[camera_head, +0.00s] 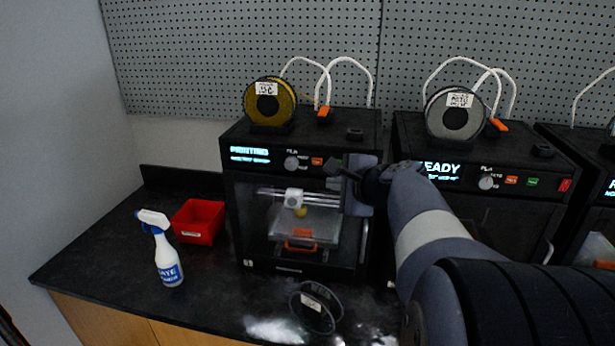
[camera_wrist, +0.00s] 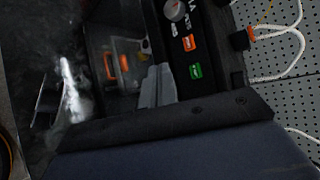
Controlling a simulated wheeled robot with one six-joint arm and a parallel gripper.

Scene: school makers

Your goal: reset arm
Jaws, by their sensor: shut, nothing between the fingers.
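My gripper (camera_head: 340,168) is in front of the upper right part of the left 3D printer (camera_head: 300,262), near its control panel, in the head view. In the wrist view the two grey fingers (camera_wrist: 158,86) are together and empty. My arm comes in from the lower right and covers part of the middle printer (camera_head: 483,186). The left printer's display reads PRINTING. The middle printer's visible text reads READY, with orange and green buttons beside it.
A black spool (camera_head: 316,307) lies near the counter (camera_head: 95,255) front, beside whitish patches. A red bin (camera_head: 198,222) and a spray bottle (camera_head: 166,250) stand left. A yellow spool (camera_head: 268,102) and a grey spool (camera_head: 455,115) top the printers. The pegboard (camera_head: 230,45) is behind.

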